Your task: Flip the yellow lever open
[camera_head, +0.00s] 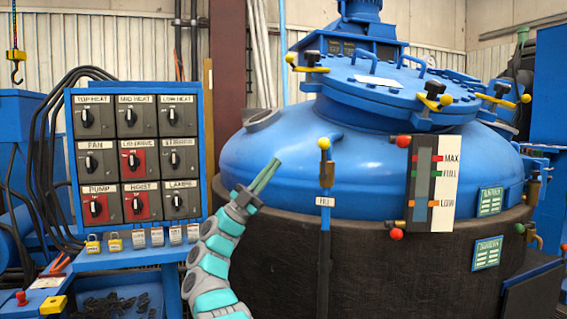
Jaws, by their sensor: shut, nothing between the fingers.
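A lever with a yellow knob (324,143) stands upright on top of the dark pipe labelled FILL, at the front of the blue furnace. Yellow-handled clamps (312,69) also sit around the furnace lid, with others at the lid's front (434,100) and right (497,98). I cannot tell which of these is the task's yellow lever. My gripper (273,166) is shut and empty. It shows in front of the furnace's left side, left of the FILL lever and apart from it in the picture.
The blue furnace (260,160) fills the right half. A level gauge (422,185) with red-knobbed valves is right of the FILL pipe. A switch panel (137,154) stands left of my arm, with padlocks and tags along its lower edge. Black cables (40,130) hang beside it.

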